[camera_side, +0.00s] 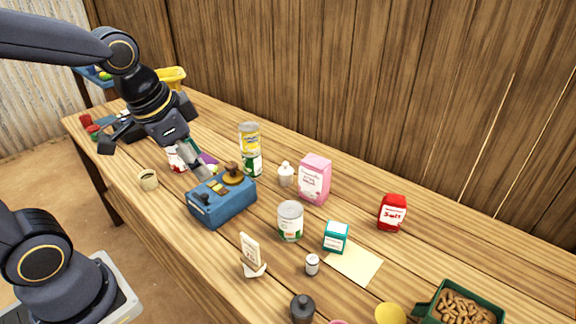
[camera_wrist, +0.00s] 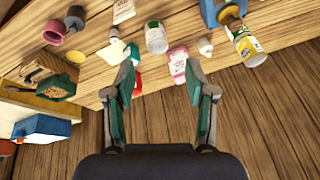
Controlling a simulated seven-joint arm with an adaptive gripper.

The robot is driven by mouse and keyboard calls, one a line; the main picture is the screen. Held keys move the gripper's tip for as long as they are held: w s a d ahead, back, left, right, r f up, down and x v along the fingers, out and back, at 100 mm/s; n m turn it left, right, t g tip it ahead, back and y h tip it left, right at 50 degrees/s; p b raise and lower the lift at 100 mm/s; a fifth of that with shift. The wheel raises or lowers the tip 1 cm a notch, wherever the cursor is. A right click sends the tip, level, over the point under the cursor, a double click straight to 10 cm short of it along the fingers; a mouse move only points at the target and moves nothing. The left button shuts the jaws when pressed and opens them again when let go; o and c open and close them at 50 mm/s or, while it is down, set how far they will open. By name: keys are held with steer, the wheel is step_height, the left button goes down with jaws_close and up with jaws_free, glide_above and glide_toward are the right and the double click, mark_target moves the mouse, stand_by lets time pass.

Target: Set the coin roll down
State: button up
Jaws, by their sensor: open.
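My gripper (camera_side: 203,170) is open and hangs close to the left of the blue balance box (camera_side: 222,208) in the side view. In the wrist view my gripper (camera_wrist: 161,78) has its fingers spread with nothing held between them. A brass pan (camera_side: 237,180) with a brown piece on it sits on top of the box, and small brass pieces (camera_side: 217,188) lie near it. The blue box also shows at the top of the wrist view (camera_wrist: 210,10). I cannot surely pick out the coin roll in either view.
Cans, a pink carton (camera_side: 314,180), a white bottle (camera_side: 286,175) and a red salt pack (camera_side: 392,212) stand behind and right of the box.

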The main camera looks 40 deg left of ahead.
steer(key=s+a+r+n+t, duration=0.1)
steer(key=s+r+n, duration=0.1)
steer(key=s+n, duration=0.2)
steer(key=shift+s+a+r, duration=0.15)
steer(key=shift+s+a, duration=0.2)
steer(key=shift+s, duration=0.8)
